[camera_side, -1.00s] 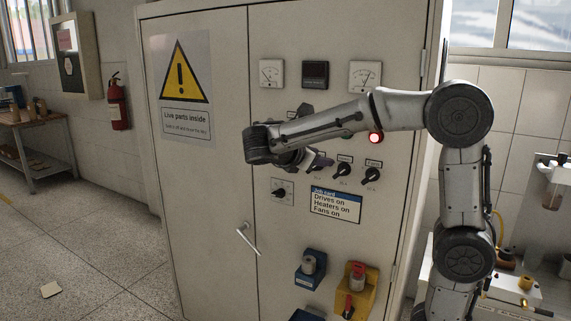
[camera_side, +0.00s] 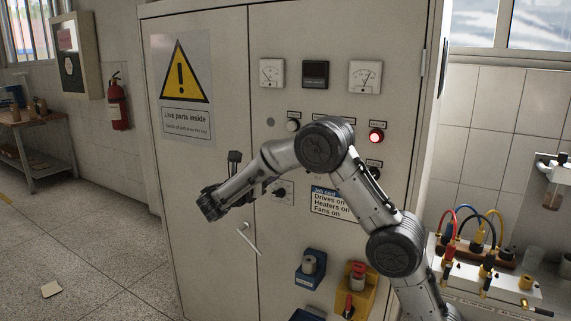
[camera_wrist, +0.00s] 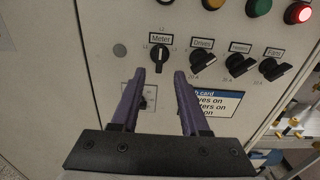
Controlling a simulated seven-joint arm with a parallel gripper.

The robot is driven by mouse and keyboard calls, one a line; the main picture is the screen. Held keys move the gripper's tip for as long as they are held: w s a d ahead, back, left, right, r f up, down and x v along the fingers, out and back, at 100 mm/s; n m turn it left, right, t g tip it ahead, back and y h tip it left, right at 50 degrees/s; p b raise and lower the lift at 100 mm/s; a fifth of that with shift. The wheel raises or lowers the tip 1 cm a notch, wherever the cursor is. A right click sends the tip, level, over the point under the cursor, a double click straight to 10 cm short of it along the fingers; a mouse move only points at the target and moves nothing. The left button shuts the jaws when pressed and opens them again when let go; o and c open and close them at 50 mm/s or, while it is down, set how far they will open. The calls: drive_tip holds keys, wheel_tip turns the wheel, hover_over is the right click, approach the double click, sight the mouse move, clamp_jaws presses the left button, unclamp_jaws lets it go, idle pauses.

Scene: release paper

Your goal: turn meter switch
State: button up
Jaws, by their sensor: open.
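The Meter switch (camera_wrist: 159,54) is a black rotary knob under a white "Meter" label in the wrist view. Small position marks surround it; its handle looks roughly upright, but I cannot tell its exact setting. My gripper (camera_wrist: 160,73) is open, with its two dark purplish fingers apart and nothing between them. In the picture the fingertips lie just below the knob, one on each side, apart from it.
Drives (camera_wrist: 203,60), Heaters (camera_wrist: 239,65) and Fans (camera_wrist: 274,68) switches stand in a row right of Meter. A job card (camera_wrist: 222,101) lies below them. A red lamp (camera_side: 376,136) is lit. A door handle (camera_side: 249,239) and a red-topped button box (camera_side: 357,286) are lower down.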

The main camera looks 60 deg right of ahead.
drive_tip(key=d, duration=0.8)
clamp_jaws()
